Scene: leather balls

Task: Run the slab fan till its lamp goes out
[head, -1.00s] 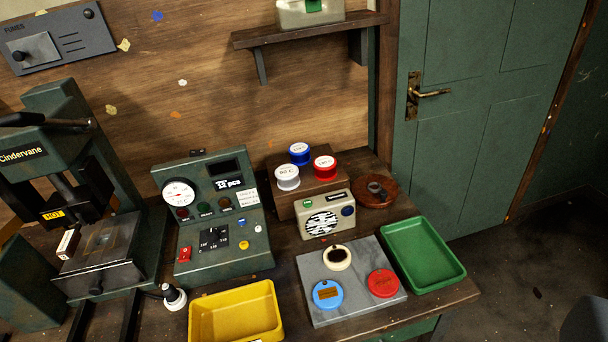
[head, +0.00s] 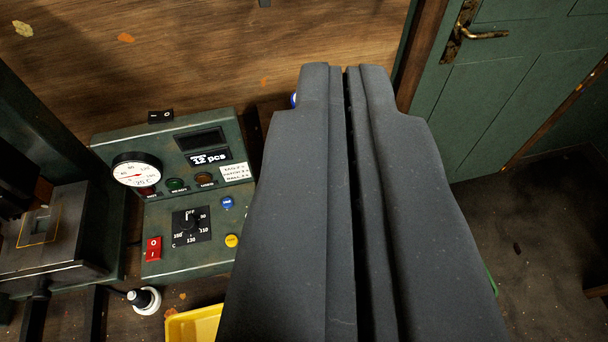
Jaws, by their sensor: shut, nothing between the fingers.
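My gripper (head: 346,72) fills the middle and right of the head view, large and dark grey. Its two fingers are shut together with only a thin seam between them, and nothing is held. It points up the picture towards the back of the bench. The beige box with the round grille, seemingly the slab fan, is hidden behind the gripper, so its lamp cannot be seen. The grey slab with its round discs is hidden too. Only a sliver of a blue-topped tub (head: 294,100) shows at the gripper's left edge.
A green control box (head: 160,262) with gauge, lamps, dial and red switch (head: 153,249) stands left of the gripper. The press (head: 60,255) is at far left. A yellow tray (head: 195,325) shows at the bottom. A sliver of green tray (head: 491,280) and a door (head: 490,90) are right.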

